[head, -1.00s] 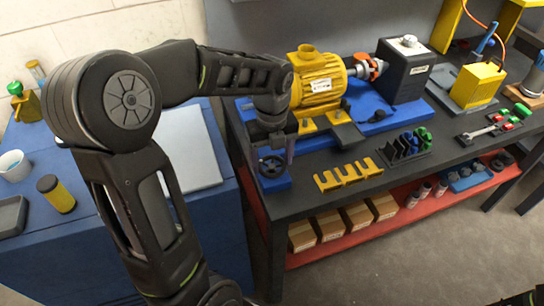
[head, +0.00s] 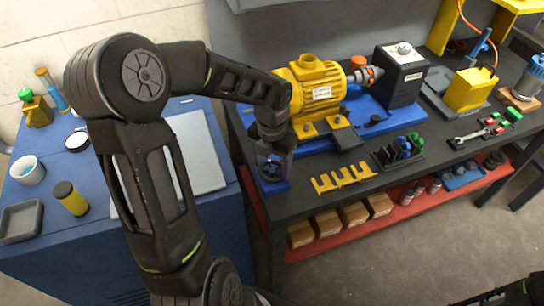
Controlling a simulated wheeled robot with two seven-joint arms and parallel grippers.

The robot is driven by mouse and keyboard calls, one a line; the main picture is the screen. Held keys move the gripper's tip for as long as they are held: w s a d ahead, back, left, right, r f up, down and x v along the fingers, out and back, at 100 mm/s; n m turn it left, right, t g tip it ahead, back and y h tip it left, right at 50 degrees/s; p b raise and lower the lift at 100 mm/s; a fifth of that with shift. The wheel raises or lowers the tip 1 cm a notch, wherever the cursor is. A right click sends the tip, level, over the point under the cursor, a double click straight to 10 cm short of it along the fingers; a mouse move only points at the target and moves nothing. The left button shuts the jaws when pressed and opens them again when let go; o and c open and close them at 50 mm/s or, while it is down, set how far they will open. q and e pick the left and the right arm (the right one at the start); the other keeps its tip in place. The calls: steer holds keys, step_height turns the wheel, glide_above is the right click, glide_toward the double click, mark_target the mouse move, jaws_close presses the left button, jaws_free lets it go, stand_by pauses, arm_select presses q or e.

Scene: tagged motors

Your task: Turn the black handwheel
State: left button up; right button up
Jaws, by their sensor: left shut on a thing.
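The black handwheel (head: 269,172) sits on a small blue block (head: 273,187) at the front left corner of the dark workbench. My left gripper (head: 272,162) points down at the handwheel from above and is shut on it. The fingers and my wrist hide part of the wheel, so its exact angle cannot be told. My right gripper is not in view.
A yellow motor (head: 315,88) on a blue base stands just behind my left gripper. A yellow slotted rack (head: 342,179) and a dark holder (head: 398,153) lie to the right. A blue cabinet (head: 225,235) stands at the left.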

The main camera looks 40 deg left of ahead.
mark_target(272, 170)
arm_select(q)
steer(key=shift+a+r+m+p, duration=0.1)
steer(key=shift+m+p, duration=0.8)
steer(key=shift+m, duration=1.6)
steer(key=o, duration=1.4)
steer(key=shift+c, duration=0.2)
steer(key=shift+r, duration=3.8)
